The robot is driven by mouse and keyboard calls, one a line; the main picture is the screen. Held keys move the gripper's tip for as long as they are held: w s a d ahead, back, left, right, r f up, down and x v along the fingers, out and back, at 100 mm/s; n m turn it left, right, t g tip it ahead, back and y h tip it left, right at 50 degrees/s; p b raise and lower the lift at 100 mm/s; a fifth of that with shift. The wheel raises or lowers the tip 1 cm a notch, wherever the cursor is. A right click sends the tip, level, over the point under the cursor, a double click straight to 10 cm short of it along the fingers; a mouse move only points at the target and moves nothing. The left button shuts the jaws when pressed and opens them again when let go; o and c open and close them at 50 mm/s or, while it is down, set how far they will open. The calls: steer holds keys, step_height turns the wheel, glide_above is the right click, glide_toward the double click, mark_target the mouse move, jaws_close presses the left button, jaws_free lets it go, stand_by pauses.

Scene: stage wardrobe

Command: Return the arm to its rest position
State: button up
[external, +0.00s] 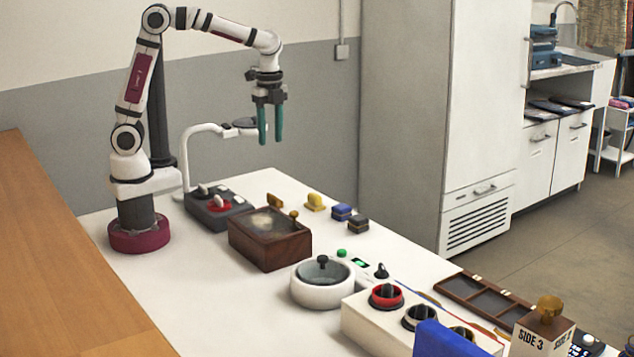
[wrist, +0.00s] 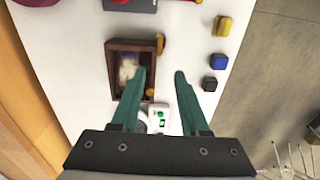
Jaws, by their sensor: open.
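My gripper (external: 270,124) hangs from the raised arm with its two green fingers pointing down. The fingers stand apart with nothing between them, high above the white table (external: 240,300). In the wrist view my gripper (wrist: 163,78) is also open and empty, over the table area by the brown wooden box (wrist: 115,84). In the external view the wooden box (external: 270,250) stands below and beside the fingers, well clear of them.
A grey box with a red knob (external: 219,204), yellow (external: 315,202) and dark blue (external: 342,212) blocks, a white round pot (external: 322,290) and a white knob box (external: 365,320) stand on the table. A curved white lamp-like arm (external: 185,150) rises behind. Air around my gripper is clear.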

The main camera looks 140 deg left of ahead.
steer(key=w+d+m+y, duration=0.1)
steer(key=w+d+m, duration=0.1)
steer(key=d, duration=0.9)
steer(key=w+d+m, duration=0.1)
steer(key=d+m, duration=0.1)
steer(key=d, duration=1)
steer(key=s+d+f+m, duration=0.1)
steer(key=s+d+f, duration=0.1)
steer(key=s+d, duration=0.3)
steer(key=shift+s+d+f+y, duration=0.25)
steer(key=shift+d+y, duration=0.15)
steer(key=shift+d, duration=0.3)
